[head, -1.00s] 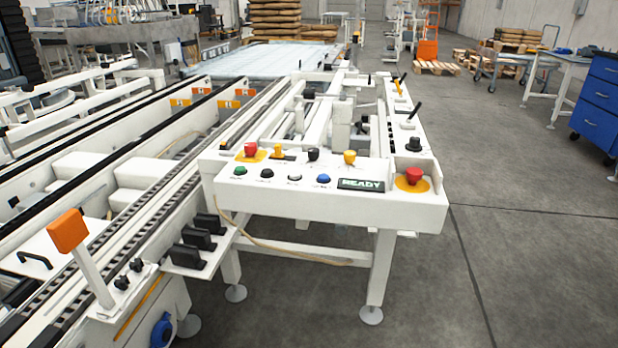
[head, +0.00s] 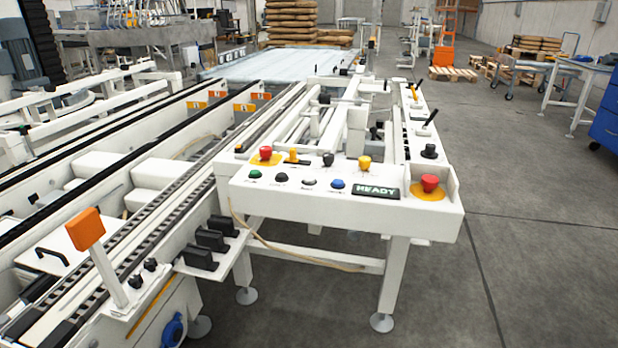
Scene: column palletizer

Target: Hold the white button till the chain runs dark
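The white button (head: 309,182) sits on the front face of the white control panel (head: 300,203), between a black button (head: 281,179) and a blue button (head: 338,184). A green button (head: 255,174) is at the left end of the row. Neither of my grippers is in view.
Red mushroom buttons (head: 429,184) and (head: 265,153) stand on yellow discs on the panel top, with black and yellow knobs between. An orange box on a post (head: 86,229) stands front left. Open grey floor (head: 530,250) lies to the right.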

